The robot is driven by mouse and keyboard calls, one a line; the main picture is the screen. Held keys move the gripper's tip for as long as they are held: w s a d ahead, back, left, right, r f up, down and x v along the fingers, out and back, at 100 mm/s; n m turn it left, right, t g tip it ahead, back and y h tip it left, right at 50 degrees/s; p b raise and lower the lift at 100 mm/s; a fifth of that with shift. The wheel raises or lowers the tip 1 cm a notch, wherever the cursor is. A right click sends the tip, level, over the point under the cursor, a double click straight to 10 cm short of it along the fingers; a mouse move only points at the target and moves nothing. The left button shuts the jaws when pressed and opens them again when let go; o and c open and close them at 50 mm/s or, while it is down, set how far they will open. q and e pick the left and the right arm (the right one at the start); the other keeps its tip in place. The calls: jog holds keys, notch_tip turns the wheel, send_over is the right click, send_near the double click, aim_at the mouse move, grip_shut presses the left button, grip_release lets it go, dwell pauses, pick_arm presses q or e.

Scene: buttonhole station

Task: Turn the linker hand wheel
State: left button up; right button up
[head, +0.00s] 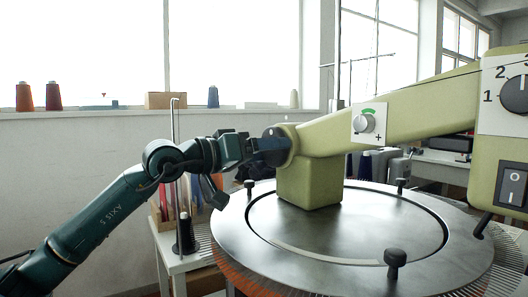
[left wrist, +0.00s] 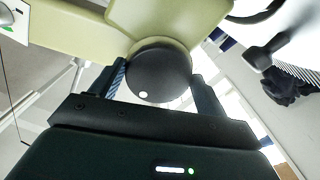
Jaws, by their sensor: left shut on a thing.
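The linker hand wheel (head: 274,133) is a dark round disc on the left end of the pale green machine arm (head: 330,133). In the left wrist view the wheel (left wrist: 158,72) sits between the two fingers, with a white dot near its lower left rim. My left gripper (head: 261,147) comes in from the left, level with the wheel. It is shut on the wheel, one finger on each side of it, as the left wrist view (left wrist: 163,88) shows. The fingers partly hide the wheel in the head view. My right gripper is in neither view.
Below is a large round dark plate (head: 345,225) with upright black knobs (head: 395,258). A black thread cone (head: 186,235) on a stand is below my left forearm. A switch panel (head: 512,187) and a numbered dial (head: 515,93) are at the right. Thread cones (head: 53,96) stand on the sill.

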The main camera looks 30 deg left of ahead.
pick_arm(q)
jog(key=shift+f, duration=0.1)
jog(key=o, duration=1)
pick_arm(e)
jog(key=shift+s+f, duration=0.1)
pick_arm(q)
jog(key=b+v, duration=0.1)
jog(key=v, duration=0.3)
jog(key=b+v, duration=0.2)
jog(key=v, duration=0.2)
jog(key=shift+s+a+f, duration=0.15)
jog(key=shift+f, duration=0.1)
jog(key=shift+r+b+v, duration=0.15)
jog(key=shift+b+v, duration=0.9)
jog(key=shift+v, duration=0.15)
jog(key=shift+r+b+v, duration=0.15)
jog(key=shift+b+v, duration=0.85)
jog(key=shift+v, duration=0.2)
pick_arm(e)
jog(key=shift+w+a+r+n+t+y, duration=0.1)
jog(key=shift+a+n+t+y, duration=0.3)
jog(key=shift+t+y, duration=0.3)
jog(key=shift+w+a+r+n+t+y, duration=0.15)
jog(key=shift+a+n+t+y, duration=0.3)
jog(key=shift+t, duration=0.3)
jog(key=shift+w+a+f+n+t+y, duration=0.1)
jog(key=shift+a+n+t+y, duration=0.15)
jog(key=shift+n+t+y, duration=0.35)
